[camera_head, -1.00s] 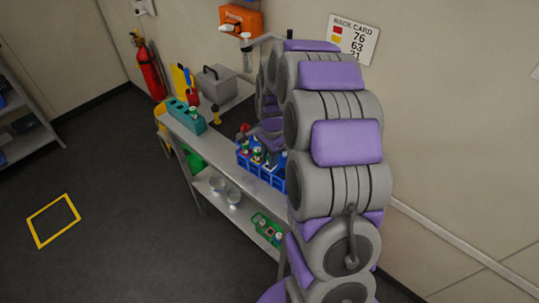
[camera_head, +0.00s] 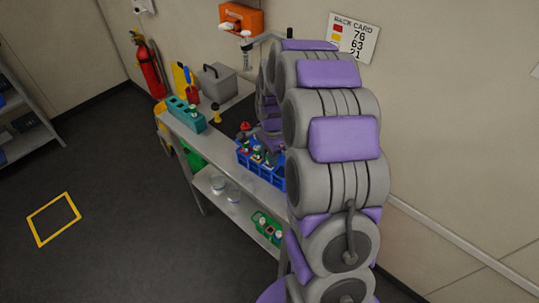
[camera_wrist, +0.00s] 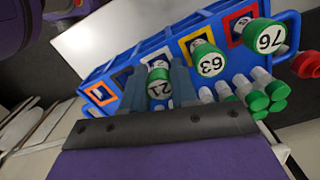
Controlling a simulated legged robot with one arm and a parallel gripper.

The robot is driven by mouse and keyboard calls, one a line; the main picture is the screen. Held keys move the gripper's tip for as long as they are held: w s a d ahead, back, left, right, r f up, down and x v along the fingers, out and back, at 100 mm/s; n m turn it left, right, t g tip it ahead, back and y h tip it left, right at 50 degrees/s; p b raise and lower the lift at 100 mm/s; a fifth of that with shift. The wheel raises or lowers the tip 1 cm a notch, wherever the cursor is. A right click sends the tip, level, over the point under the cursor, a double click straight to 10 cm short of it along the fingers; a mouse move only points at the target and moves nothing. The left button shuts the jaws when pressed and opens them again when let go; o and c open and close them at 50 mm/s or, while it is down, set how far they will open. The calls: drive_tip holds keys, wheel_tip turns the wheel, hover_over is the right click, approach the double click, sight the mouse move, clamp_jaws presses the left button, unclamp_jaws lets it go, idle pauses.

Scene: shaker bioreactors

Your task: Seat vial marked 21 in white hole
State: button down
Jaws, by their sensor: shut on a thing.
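The vial marked 21 (camera_wrist: 158,85), with a green cap and white label, is between the two fingers of my gripper (camera_wrist: 155,88) in the wrist view. My gripper is shut on it, over the blue rack (camera_wrist: 125,62). A white-edged spot (camera_wrist: 160,56) shows just behind the vial; the vial and fingers hide much of it, so I cannot tell how deep the vial sits. Vial 63 (camera_wrist: 208,62) stands at the yellow-framed hole (camera_wrist: 188,39) and vial 76 (camera_wrist: 265,38) at the red-framed hole (camera_wrist: 233,20). In the head view my arm largely hides my gripper beside the rack (camera_head: 243,160).
An orange-framed hole (camera_wrist: 100,95) is at the rack's left end. Several green-capped vials (camera_wrist: 256,101) crowd the rack's near right side. A red knob-like thing (camera_wrist: 306,65) is at the far right. A teal rack (camera_head: 186,117) stands at the bench's left end.

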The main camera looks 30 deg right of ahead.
drive_tip(key=shift+f, duration=0.2)
drive_tip(key=c, duration=0.8)
unclamp_jaws()
drive_tip(key=r+p, duration=0.1)
drive_tip(key=r, duration=0.4)
drive_tip(key=r+p, duration=0.1)
drive_tip(key=r, duration=0.5)
drive_tip(key=d+r+p, duration=0.1)
drive_tip(key=r, duration=0.5)
drive_tip(key=shift+r, duration=0.15)
